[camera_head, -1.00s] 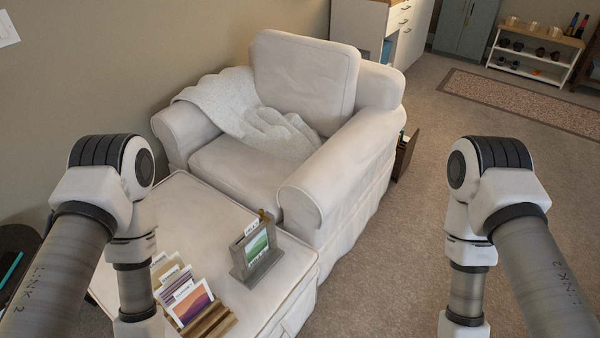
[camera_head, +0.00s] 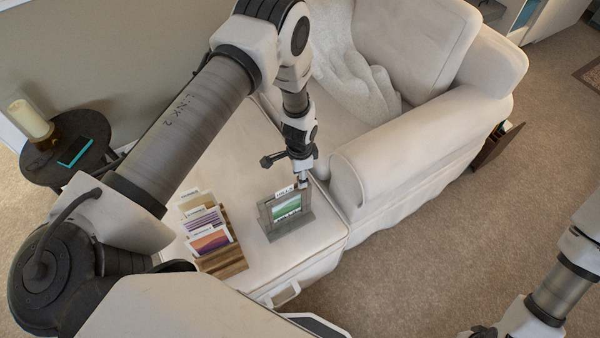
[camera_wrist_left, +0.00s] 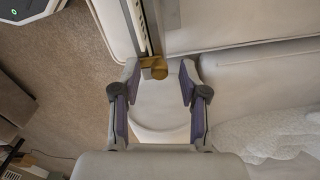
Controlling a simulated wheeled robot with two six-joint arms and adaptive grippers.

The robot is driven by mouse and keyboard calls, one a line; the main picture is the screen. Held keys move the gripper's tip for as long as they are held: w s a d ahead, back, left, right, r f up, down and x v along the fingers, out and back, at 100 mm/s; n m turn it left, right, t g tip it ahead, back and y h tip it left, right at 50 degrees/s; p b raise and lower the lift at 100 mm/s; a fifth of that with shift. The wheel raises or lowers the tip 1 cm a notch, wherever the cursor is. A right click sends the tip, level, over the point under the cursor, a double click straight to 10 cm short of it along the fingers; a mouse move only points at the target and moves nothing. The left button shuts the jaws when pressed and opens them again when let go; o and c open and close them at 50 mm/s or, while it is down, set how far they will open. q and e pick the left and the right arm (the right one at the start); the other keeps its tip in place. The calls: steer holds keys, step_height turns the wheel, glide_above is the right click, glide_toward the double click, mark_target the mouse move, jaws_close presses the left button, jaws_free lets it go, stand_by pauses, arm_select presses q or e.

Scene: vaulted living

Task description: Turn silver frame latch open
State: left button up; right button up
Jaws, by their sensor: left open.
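The silver-grey frame (camera_head: 270,222), holding a green landscape picture, stands upright on the white ottoman (camera_head: 235,130). A small label sticks up at its top. My left gripper (camera_head: 303,180) points down at the frame's top right corner. In the left wrist view its two dark-padded fingers (camera_wrist_left: 158,75) are spread apart. The brass latch (camera_wrist_left: 153,68) lies between the fingertips, with no finger visibly closed on it. In the head view the gripper mostly hides the latch. My right arm is at the lower right; its gripper is partly cut off and its jaws are unclear.
A wooden holder (camera_head: 226,262) with several picture cards stands left of the frame. A dark side table (camera_head: 40,170) with a candle is at far left. Carpet at the right is open.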

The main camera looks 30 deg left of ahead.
arm_select(q)
steer(key=shift+s, duration=0.1)
jaws_close()
steer(key=shift+n, duration=0.3)
steer(key=shift+n+b, duration=0.55)
steer(key=shift+n, duration=0.65)
steer(key=n, duration=0.4)
steer(key=shift+n+b, duration=0.3)
steer(key=shift+b, duration=0.05)
steer(key=n, duration=0.4)
steer(key=shift+n, duration=0.3)
steer(key=shift+n+b, duration=0.3)
steer(key=shift+n, duration=1.8)
